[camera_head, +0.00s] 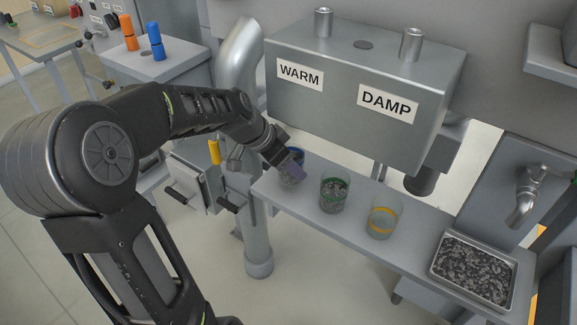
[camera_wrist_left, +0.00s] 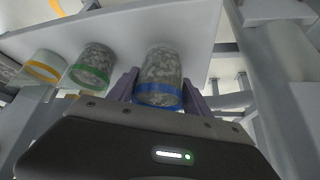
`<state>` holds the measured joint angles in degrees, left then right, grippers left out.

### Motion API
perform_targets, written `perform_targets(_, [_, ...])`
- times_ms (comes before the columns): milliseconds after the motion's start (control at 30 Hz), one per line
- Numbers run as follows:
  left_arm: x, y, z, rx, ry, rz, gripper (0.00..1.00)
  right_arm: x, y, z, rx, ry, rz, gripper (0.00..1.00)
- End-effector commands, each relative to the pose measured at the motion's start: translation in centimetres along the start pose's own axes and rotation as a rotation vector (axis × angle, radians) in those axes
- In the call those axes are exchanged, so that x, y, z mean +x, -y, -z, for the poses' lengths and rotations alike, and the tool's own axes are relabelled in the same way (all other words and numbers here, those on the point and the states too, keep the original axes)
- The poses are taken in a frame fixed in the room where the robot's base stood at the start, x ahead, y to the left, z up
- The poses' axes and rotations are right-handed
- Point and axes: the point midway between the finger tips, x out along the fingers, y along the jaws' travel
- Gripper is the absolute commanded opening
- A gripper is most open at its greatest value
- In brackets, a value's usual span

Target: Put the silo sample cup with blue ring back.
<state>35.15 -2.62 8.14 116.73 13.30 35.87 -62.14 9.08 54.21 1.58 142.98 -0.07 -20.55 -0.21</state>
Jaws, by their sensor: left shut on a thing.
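The sample cup with the blue ring (camera_wrist_left: 160,72) is clear with grey grainy matter inside. It stands between the fingers of my left gripper (camera_wrist_left: 160,92) in the left wrist view. I cannot tell whether the cup's base touches the shelf. My right gripper is not in view.
A green-ringed cup (camera_head: 333,196) with grey matter and a yellow-ringed cup (camera_head: 383,217) stand on the shelf to the right. A metal tray of dark chips (camera_head: 472,270) sits at its right end. A box marked WARM and DAMP (camera_head: 355,95) hangs above; a pipe (camera_head: 257,225) stands left.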

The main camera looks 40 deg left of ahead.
Motion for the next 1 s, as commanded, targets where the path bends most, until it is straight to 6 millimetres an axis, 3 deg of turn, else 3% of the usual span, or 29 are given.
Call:
perform_targets(100, [1.06,0.02,-1.03,-0.003,0.003,0.000,0.05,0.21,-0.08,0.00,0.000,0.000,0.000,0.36])
perform_targets(467, [1.37,0.00,-1.21,-0.001,0.002,0.001,0.05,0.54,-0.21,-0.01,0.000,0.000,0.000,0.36])
perform_targets(500, [1.38,-0.01,-1.24,-0.001,0.002,0.000,0.58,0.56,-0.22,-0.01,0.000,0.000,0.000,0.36])
perform_targets(767, [1.27,-0.01,-1.19,-0.001,0.003,0.000,0.80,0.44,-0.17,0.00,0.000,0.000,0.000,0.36])
perform_targets(1000, [1.25,-0.01,-1.17,-0.001,0.003,0.000,0.80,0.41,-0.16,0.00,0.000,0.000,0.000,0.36])
